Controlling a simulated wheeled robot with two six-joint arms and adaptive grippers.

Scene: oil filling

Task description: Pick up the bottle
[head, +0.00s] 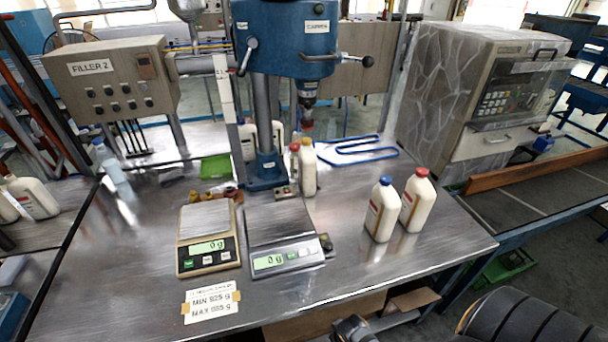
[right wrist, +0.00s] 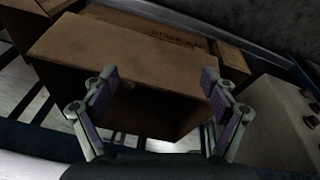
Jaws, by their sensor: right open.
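Several cream bottles stand on the steel table (head: 350,275). One with a blue cap (head: 382,210) and one with a red cap (head: 417,200) stand upright side by side at the right. A yellow-capped bottle (head: 307,168) and a partly hidden red-capped one (head: 295,160) stand beside the blue press. More bottles are partly hidden behind its column. My right gripper (right wrist: 160,85) is open and empty in the right wrist view, with a cardboard box (right wrist: 120,50) ahead of it. No bottle shows there. My left gripper is not in view.
Two scales (head: 207,252) (head: 287,258) reading 0 g stand at the table's front middle. The blue press (head: 285,40) rises behind them. A grey machine (head: 475,90) stands at back right. Cardboard boxes (head: 412,300) lie below the front edge. The table's right front is clear.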

